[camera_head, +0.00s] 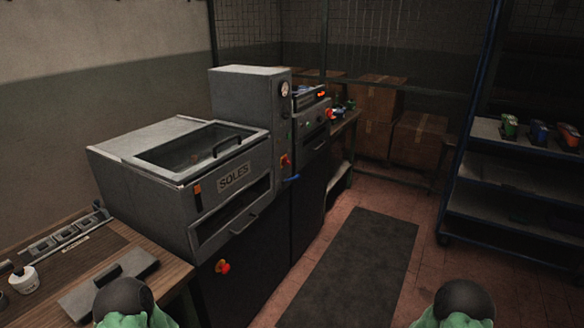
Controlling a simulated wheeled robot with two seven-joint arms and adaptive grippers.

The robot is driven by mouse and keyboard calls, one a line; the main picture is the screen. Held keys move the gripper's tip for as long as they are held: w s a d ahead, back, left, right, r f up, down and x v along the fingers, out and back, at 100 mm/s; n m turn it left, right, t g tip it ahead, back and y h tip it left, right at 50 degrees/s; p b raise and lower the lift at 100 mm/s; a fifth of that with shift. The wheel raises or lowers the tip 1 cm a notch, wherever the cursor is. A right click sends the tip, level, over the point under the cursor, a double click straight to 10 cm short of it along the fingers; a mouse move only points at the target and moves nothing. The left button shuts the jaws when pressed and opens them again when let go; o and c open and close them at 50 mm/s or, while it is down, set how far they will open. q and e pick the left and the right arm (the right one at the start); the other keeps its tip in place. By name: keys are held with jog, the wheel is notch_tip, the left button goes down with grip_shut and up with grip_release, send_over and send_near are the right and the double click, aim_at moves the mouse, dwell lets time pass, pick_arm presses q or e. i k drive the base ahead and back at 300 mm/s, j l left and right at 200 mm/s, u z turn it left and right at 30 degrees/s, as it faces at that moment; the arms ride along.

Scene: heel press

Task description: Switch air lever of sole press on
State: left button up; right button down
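The sole press (185,165) is a grey machine with a "SOLES" label and a clear-windowed lid, which is down. A small blue lever (291,178) sticks out low on the right side of its front; it may be the air lever, but its exact position is too small to tell. A red switch (285,160) sits just above it, and a round gauge is near the top of the tall housing. Only rounded black and green parts of my two arms show at the bottom edge. Neither gripper is in view.
A red knob (222,266) sticks out from the dark lower cabinet. A wooden bench (150,255) with tools stands at the left. A dark mat (355,265) lies on the open floor right of the press. A shelf rack (510,195) stands at right, cardboard boxes (415,140) behind.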

aim_at(297, 177)
jog(key=i+l+u, duration=0.2)
jog(key=i+l, duration=0.2)
jog(key=i, duration=0.15)
jog(key=i+l+u, duration=0.2)
jog(key=i+l, duration=0.25)
jog(key=i+l+u, duration=0.2)
jog(key=i+l, duration=0.3)
jog(key=i+l+u, duration=0.2)
jog(key=i+l, duration=0.2)
jog(key=l, duration=0.3)
